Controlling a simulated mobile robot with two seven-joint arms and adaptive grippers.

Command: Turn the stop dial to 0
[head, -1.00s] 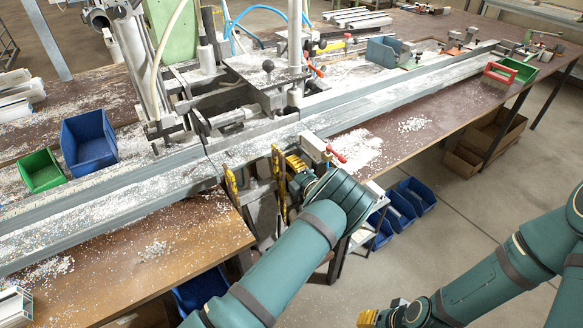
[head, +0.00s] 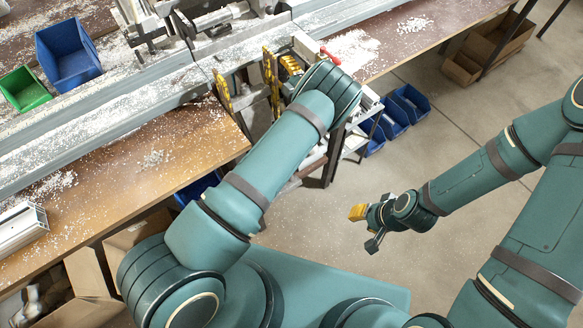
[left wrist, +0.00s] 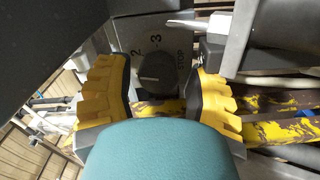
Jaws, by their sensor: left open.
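The stop dial (left wrist: 156,71) is a dark round knob on a grey plate in the left wrist view. The marks 2, 3 and STOP show around its upper side. A pale line on the knob seems to point left, below the 2; I see no 0 mark. My left gripper (left wrist: 158,82) is open, with one yellow finger on each side of the knob; contact is not clear. In the head view the left gripper (head: 289,66) is at the bench's front edge, and the dial cannot be made out there. My right gripper (head: 365,227) hangs over the floor, away from the bench.
Yellow-painted bars (head: 222,92) stand beside the left gripper. A long metal profile (head: 120,104) lies along the bench, with white chips around it. A blue bin (head: 68,54) and a green bin (head: 24,90) stand at left. Blue bins (head: 392,121) sit below the bench.

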